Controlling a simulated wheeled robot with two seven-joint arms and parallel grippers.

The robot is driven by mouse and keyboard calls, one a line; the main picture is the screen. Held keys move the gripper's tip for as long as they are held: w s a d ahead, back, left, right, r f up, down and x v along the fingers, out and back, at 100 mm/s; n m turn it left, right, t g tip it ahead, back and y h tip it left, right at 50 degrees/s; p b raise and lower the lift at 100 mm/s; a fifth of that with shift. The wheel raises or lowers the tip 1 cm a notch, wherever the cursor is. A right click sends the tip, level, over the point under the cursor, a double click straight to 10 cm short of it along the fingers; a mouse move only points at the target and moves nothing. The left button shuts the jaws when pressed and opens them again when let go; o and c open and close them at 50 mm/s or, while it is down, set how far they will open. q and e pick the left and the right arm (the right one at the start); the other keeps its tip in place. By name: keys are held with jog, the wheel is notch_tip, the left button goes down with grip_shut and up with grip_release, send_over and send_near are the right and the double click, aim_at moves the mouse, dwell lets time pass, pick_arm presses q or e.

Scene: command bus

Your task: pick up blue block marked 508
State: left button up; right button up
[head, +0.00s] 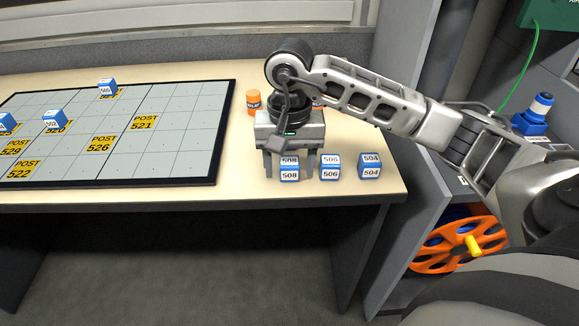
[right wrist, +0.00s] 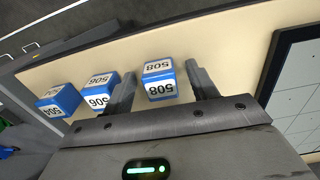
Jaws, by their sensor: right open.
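The blue block marked 508 (head: 289,169) stands near the table's front edge, right of the grid board. It is blue with white labelled faces. My right gripper (head: 290,168) is above and behind it in the head view, with its fingers pointing down. In the right wrist view the open fingers (right wrist: 163,88) stand on either side of the 508 block (right wrist: 160,82), with a gap visible beside it. I cannot tell how far down the fingers reach around it. My left gripper is not in view.
Block 506 (head: 330,168) stands close to the right of block 508, and block 504 (head: 370,166) is further right. An orange item (head: 254,102) stands behind. The grid board (head: 190,150) with several blocks lies left. The table (head: 240,185) ends just in front.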

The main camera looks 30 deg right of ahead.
jog(key=c, duration=1.1)
jog(key=shift+o, duration=0.2)
jog(key=shift+r, duration=0.1)
